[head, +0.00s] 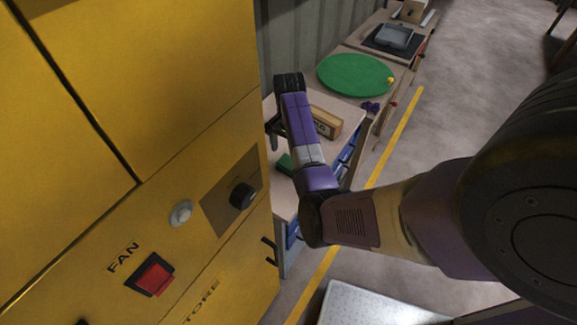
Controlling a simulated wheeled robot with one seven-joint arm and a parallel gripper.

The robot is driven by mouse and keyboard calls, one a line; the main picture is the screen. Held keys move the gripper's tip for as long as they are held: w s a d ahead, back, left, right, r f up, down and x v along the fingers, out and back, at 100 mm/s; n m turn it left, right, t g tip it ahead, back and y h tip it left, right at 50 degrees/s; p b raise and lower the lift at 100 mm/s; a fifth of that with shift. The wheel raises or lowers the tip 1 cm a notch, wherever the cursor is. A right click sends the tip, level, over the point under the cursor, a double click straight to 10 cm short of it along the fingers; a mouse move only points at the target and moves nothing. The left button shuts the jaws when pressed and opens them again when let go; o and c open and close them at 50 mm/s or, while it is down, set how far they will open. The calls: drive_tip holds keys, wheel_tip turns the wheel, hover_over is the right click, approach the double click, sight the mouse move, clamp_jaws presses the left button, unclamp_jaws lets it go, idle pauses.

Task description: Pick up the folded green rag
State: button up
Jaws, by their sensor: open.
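A small dark green piece, which looks like the folded green rag (285,163), lies on the near workbench (284,199) beside the yellow cabinet. Only part of it shows, between the cabinet edge and my arm. My gripper (274,141) points down over the bench, just beyond the green piece in the picture. It is dark, small and partly hidden by the cabinet edge and my wrist. It is open, and I see nothing held in it. Its height above the bench is hard to tell.
A yellow cabinet (150,205) with a red FAN switch (155,275) and a black knob (243,196) fills the left. A wooden block (326,124) is on the bench.

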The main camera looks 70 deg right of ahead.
sight(289, 162)
drive_tip(key=shift+f+p, duration=0.6)
drive_tip(key=shift+f, duration=2.4)
drive_tip(key=c, duration=1.6)
drive_tip(key=shift+d, duration=0.1)
drive_tip(key=shift+r, duration=0.15)
